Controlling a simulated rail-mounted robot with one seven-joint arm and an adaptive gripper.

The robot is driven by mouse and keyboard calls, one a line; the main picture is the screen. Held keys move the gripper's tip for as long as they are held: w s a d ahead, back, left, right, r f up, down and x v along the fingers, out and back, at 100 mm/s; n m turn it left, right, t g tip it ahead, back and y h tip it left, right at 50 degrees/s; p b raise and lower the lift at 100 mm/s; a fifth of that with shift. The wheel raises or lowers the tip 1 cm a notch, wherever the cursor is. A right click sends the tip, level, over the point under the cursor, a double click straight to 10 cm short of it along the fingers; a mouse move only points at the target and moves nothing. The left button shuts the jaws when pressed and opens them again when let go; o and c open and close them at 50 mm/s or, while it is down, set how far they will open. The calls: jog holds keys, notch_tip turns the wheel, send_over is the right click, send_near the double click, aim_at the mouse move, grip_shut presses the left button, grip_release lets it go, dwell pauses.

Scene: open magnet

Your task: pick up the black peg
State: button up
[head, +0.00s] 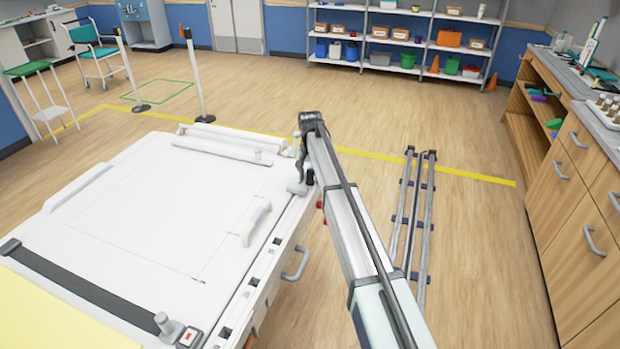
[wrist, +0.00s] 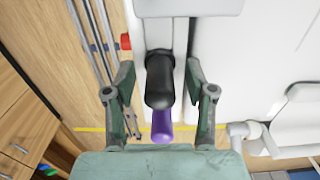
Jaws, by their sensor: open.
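The black peg (wrist: 160,82) shows in the middle of the wrist view, a dark rounded cylinder at the edge of the white table. My gripper (wrist: 159,70) is open, with one finger on each side of the peg and a visible gap on both sides. A purple cylinder (wrist: 162,126) shows just below the peg in the wrist view, partly hidden by my gripper's body. In the head view my gripper (head: 302,172) is at the table's right edge, and a small dark piece beside it may be the peg.
The white table (head: 150,220) has a white handle (head: 257,222) on top and a grey handle (head: 296,263) on its side. A red knob (wrist: 125,42) is near the peg. Metal rails (head: 412,205) lie on the floor to the right. Wooden drawers (head: 580,190) stand far right.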

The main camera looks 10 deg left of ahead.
grip_shut()
jog(key=shift+r, duration=0.1)
dwell(0.3)
